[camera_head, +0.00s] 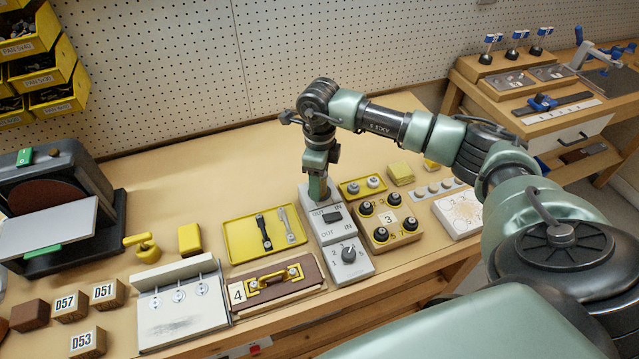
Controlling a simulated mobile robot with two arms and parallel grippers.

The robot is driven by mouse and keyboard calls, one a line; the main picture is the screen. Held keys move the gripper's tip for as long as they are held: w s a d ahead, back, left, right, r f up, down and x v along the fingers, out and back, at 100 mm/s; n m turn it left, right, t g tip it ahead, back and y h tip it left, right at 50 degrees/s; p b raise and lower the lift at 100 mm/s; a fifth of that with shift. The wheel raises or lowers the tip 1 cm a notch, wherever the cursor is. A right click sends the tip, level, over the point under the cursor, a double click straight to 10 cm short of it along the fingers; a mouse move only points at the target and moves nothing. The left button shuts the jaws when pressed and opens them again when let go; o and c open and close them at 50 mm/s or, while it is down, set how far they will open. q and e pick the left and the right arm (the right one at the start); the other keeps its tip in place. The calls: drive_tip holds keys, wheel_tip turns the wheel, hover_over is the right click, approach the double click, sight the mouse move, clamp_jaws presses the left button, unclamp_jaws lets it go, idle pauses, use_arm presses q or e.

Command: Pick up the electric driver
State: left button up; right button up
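My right arm comes in from the right. Its gripper (318,185) points down at the back end of a grey box marked IN and OUT (332,238). The fingers are small and seen from behind, so I cannot tell whether they are open, shut or touching the box. I cannot clearly make out an electric driver. A yellow tray (240,236) left of the gripper holds a black tool (264,233) and a grey tool (285,224). A yellow piece with a rounded head (147,246) lies farther left. My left gripper is not in view.
A block with several black knobs (388,224) stands right of the grey box. A numbered yellow-handled board (275,284) and a white hook panel (182,308) are at the front. A sander (55,205) stands left. The bench is clear behind the tray.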

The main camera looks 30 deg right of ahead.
clamp_jaws()
drive_tip(key=shift+r, duration=0.1)
drive_tip(key=shift+w+r, duration=0.1)
drive_tip(key=shift+r, duration=0.4)
wheel_tip(320, 180, up, 19)
drive_tip(key=b, duration=0.2)
drive_tip(key=shift+b, duration=0.35)
